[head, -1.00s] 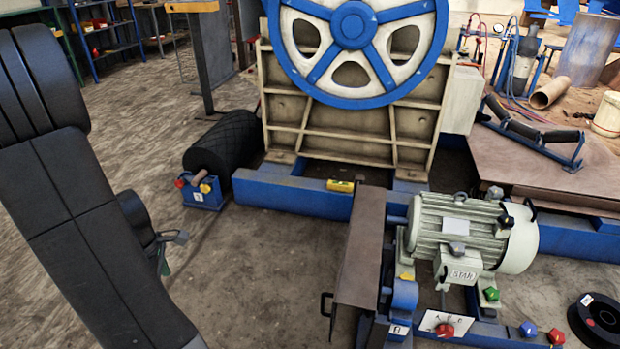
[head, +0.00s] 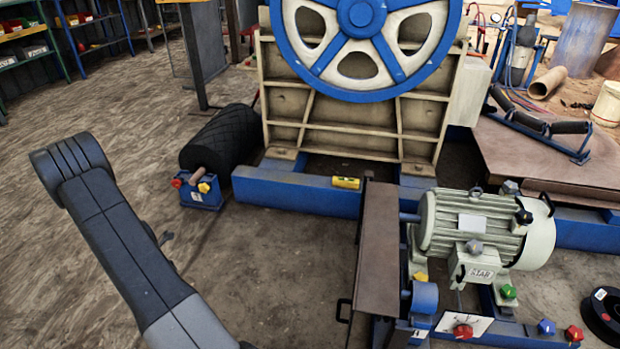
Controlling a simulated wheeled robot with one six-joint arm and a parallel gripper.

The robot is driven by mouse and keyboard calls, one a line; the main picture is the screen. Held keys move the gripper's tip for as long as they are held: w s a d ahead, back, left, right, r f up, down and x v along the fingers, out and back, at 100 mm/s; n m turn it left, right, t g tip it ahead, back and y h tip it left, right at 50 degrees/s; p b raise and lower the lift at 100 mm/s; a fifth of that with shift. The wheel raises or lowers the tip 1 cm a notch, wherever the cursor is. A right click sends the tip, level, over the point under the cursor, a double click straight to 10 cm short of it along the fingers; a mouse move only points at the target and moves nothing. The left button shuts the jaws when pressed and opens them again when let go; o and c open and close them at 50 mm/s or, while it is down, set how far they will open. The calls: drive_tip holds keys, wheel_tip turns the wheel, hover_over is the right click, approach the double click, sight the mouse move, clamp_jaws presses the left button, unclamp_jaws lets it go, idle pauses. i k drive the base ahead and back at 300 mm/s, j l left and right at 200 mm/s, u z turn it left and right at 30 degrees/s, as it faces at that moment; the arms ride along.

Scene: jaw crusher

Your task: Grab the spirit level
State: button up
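The spirit level (head: 346,182) is a small yellow bar with a dark spot near its middle. It lies on the blue base beam (head: 285,192) below the crusher's cream frame, just left of the brown guard plate. My black arm comes up from the bottom left of the view. Only a small grey piece, apparently part of my gripper (head: 166,238), shows past the arm's right edge. The rest is hidden behind the arm, so its fingers cannot be made out. It is well left of the spirit level and apart from it.
A brown guard plate (head: 379,250) and a pale green motor (head: 474,228) stand right of the spirit level. A black roller (head: 222,138) lies to the left. The blue and white flywheel (head: 362,45) is above. Bare floor (head: 270,255) lies in front of the beam.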

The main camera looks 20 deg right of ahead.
sight(336, 181)
drive_tip(key=i+z, duration=0.45)
drive_tip(key=i+j+z, duration=0.2)
drive_tip(key=z, duration=0.25)
drive_tip(key=i+j+z, duration=0.7)
drive_tip(key=z, duration=0.2)
drive_tip(key=i+j+z, duration=0.55)
drive_tip(key=j+z, duration=0.25)
drive_tip(key=i+j+z, duration=0.2)
drive_tip(key=j+z, duration=0.15)
